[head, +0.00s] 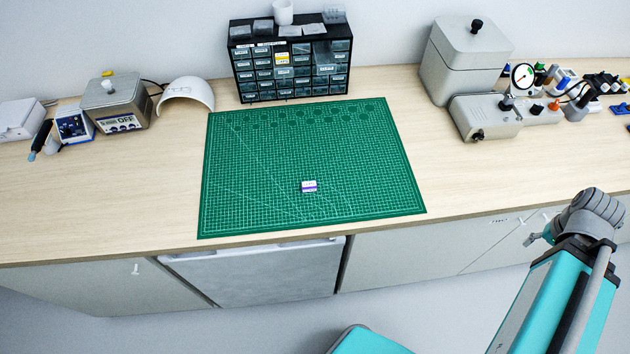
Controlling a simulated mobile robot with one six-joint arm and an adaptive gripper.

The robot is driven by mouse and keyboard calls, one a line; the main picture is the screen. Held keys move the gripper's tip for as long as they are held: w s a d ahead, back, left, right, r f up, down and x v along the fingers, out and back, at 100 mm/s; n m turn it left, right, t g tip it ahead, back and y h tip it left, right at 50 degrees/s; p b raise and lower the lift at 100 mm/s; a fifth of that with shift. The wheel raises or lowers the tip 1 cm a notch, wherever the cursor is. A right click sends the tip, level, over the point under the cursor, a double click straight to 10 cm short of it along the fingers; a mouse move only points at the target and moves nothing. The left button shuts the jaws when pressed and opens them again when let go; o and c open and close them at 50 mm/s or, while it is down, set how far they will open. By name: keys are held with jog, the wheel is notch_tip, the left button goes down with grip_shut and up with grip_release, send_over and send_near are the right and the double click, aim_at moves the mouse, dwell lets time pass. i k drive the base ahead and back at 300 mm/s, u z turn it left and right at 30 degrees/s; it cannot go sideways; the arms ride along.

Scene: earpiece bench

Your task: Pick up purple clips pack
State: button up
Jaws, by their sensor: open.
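The purple clips pack (309,187) is a small white and purple pack lying on the green cutting mat (260,170), in its lower middle part. Nothing touches it. At the right of the head view, a small grey part that appears to be my gripper (537,239) pokes out beside my arm, in front of the bench edge. It is far to the right of the pack and holds nothing that I can see. Most of it is hidden behind my arm.
A black drawer cabinet (290,70) stands behind the mat with small items on top. Grey equipment (465,60) with a gauge (522,76) is at right. The mat around the pack is clear.

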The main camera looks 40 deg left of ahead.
aim_at(308, 186)
jog(key=k, duration=1.7)
jog(key=u, duration=1.1)
jog(key=i, duration=0.55)
